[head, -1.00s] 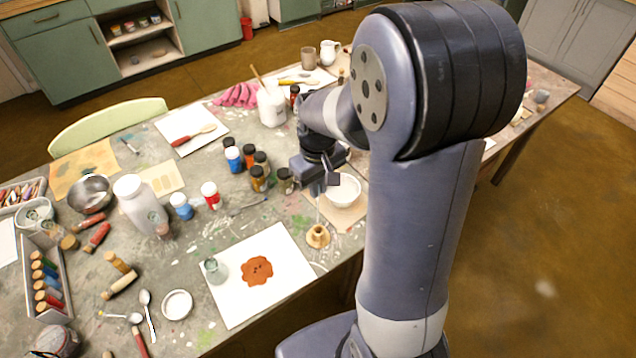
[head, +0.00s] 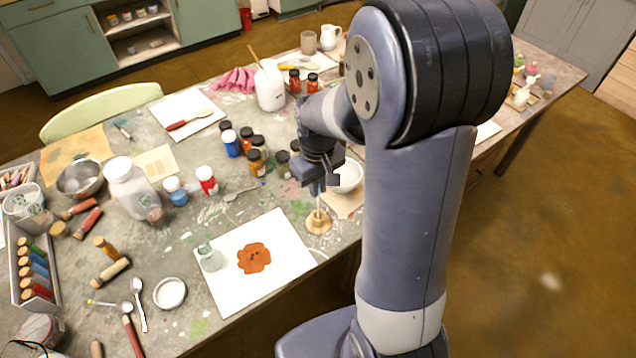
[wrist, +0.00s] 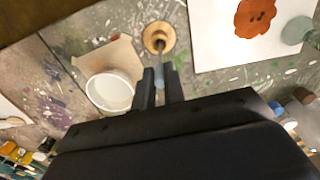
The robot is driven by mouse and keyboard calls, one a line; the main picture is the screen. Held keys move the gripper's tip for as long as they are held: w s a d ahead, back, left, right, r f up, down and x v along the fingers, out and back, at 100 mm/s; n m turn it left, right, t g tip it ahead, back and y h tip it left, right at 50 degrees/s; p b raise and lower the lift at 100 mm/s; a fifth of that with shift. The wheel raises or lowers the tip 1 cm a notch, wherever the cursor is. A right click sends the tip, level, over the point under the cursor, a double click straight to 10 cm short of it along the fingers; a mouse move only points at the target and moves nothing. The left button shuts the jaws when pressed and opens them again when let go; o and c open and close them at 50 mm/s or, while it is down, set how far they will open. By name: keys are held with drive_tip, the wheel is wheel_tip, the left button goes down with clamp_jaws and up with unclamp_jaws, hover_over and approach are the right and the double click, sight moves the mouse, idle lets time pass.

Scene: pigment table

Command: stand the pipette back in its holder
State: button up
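The pipette (head: 318,205) is a thin, pale, upright stick below my gripper (head: 318,188). In the wrist view my gripper (wrist: 160,78) has its two fingers close around the pipette (wrist: 160,67), which runs between them. The holder (head: 318,222) is a small round wooden stand on the table near the front edge. In the wrist view the pipette's lower end meets the middle of the holder (wrist: 159,37). The exact depth of the tip in the holder cannot be told.
A white bowl (head: 347,175) stands on a tan sheet right behind the holder. A white board (head: 225,285) with an orange pigment patch and a small glass jar (head: 209,257) lies to the left. Several pigment jars (head: 257,162) stand behind left.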

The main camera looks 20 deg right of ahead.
drive_tip(key=o, duration=0.6)
wheel_tip(320, 180, up, 11)
drive_tip(key=shift+f, duration=0.1)
idle(0.5)
drive_tip(key=shift+f, duration=0.15)
idle(0.5)
